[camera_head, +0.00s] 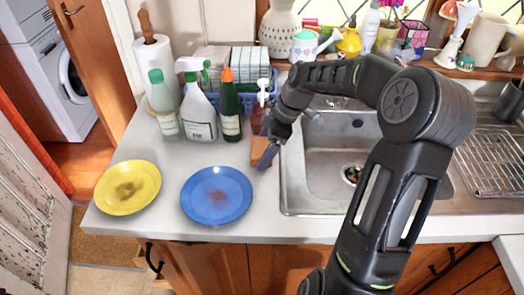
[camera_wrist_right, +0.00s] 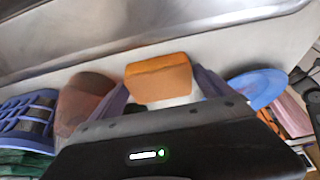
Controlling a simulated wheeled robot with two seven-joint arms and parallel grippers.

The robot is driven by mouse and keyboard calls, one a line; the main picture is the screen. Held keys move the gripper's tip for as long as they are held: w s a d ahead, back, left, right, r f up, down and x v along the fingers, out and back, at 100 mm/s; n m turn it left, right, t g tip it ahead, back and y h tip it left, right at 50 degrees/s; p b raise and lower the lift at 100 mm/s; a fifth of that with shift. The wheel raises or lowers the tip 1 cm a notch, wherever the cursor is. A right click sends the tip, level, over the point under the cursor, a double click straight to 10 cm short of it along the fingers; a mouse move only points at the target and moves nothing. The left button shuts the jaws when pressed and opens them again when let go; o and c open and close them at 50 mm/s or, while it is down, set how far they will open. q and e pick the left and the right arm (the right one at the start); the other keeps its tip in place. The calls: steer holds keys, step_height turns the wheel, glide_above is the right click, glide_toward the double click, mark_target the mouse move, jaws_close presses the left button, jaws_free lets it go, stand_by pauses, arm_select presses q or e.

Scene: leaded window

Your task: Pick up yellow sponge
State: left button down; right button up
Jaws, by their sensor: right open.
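The yellow sponge (camera_wrist_right: 158,82) looks orange-yellow in the right wrist view, a small block lying between the two purple-grey fingers of my right gripper (camera_wrist_right: 162,88). A gap shows between the sponge and the left finger; the right finger is close beside it. In the head view, my right gripper (camera_head: 266,143) points down at the counter just left of the sink, and an orange-brown patch of the sponge (camera_head: 258,149) shows by its fingers. The gripper partly hides the sponge there. The right gripper is open. My left gripper is not in view.
A blue plate (camera_head: 217,195) and a yellow plate (camera_head: 128,187), both stained, lie at the counter's front. Bottles (camera_head: 198,112) and a blue basket (camera_head: 248,101) stand behind. The sink (camera_head: 340,170) is at the right. A brown, blurred container (camera_wrist_right: 84,98) is near the left finger.

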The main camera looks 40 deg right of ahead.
mark_target(264, 148)
steer(key=shift+c, duration=0.3)
steer(key=c, duration=1)
steer(key=shift+r, duration=0.15)
steer(key=shift+s+a+r+b, duration=0.1)
steer(key=shift+s+r+b, duration=0.05)
steer(key=shift+b, duration=0.25)
step_height(264, 148, up, 6)
steer(key=shift+r+b, duration=0.1)
steer(key=shift+b, duration=0.45)
steer(key=s+a+b, duration=0.1)
steer(key=s+a, duration=0.3)
steer(key=s, duration=0.1)
steer(key=s+a+b, duration=0.2)
steer(key=s+a, duration=0.2)
steer(key=s, duration=0.1)
steer(key=s+a+b, duration=0.2)
steer(key=s+a, duration=0.2)
steer(key=s, duration=0.1)
steer(key=shift+s+r, duration=0.1)
steer(key=shift+s, duration=0.25)
